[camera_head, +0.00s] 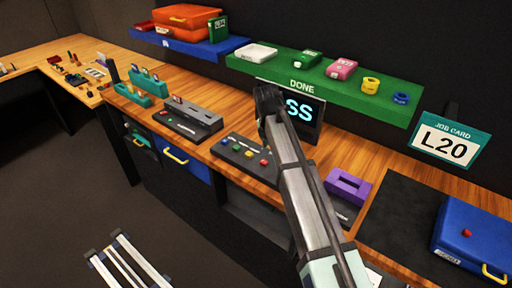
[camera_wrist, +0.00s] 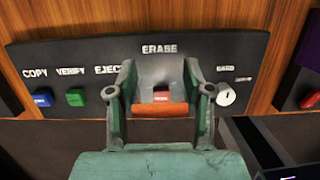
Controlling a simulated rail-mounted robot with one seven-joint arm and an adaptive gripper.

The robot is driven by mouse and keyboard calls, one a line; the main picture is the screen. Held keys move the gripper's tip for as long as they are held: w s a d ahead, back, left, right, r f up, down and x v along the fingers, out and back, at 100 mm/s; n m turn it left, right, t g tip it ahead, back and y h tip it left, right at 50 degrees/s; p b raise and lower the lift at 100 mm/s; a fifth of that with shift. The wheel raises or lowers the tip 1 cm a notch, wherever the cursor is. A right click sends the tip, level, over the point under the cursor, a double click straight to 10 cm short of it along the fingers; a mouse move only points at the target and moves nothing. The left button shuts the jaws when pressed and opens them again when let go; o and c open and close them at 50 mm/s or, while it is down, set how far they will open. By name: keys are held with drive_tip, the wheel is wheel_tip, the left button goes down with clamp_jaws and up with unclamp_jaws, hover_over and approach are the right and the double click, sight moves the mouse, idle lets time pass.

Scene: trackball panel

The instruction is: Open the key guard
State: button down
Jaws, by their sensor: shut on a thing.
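The dark button panel (camera_wrist: 75,58) fills the upper wrist view, with labels COPY, VERIFY, EJECT and ERASE. Under ERASE a red button (camera_wrist: 162,92) shows between my fingers. An orange bar (camera_wrist: 160,111), which looks like the guard's front lip, lies across in front of that button. My gripper (camera_wrist: 160,105) is shut on the orange bar, one finger at each end. The rest of the guard is hard to make out. In the head view the panel (camera_head: 236,149) sits on the wooden bench, and my arm hides the fingertips and the guard.
Blue (camera_wrist: 43,98) and green (camera_wrist: 76,97) buttons sit left of the fingers, and a pale round knob (camera_wrist: 225,95) close right. A screen (camera_head: 309,112) stands behind my arm. A purple block (camera_head: 348,186) and a blue box (camera_head: 475,238) are to the right.

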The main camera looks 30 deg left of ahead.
drive_tip(key=shift+f, duration=0.1)
drive_tip(key=shift+c, duration=2.2)
unclamp_jaws()
drive_tip(key=v, duration=1.2)
